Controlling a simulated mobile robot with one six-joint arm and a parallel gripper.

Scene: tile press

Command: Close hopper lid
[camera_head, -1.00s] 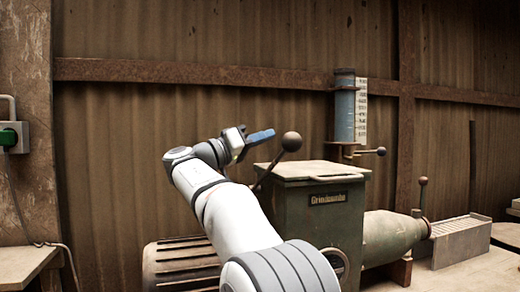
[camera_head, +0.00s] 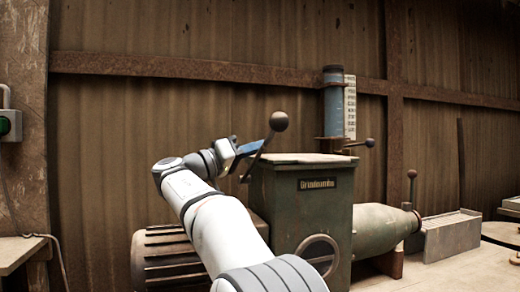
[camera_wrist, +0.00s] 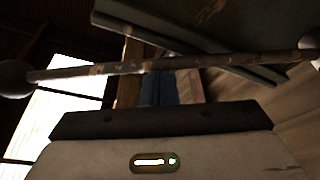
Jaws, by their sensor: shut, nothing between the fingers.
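The hopper (camera_head: 312,215) is a green box with a nameplate in the head view. Its pale lid (camera_head: 305,158) looks flat across the top; whether it is fully seated I cannot tell. A lever with a dark ball knob (camera_head: 278,121) rises at the hopper's left. My gripper (camera_head: 262,143) is shut and empty, its blue fingers beside the lever near the knob. In the wrist view the lever rod (camera_wrist: 100,70) crosses in front of the blue fingers (camera_wrist: 160,90). Contact between them is unclear. A dark green slab, probably part of the hopper, shows at the top.
A blue cylinder (camera_head: 334,110) with a scale stands behind the hopper, with a small lever (camera_head: 368,143) beside it. A ribbed motor housing (camera_head: 165,255) lies left of the hopper. A green barrel (camera_head: 383,230) extends right. Open space lies above the hopper.

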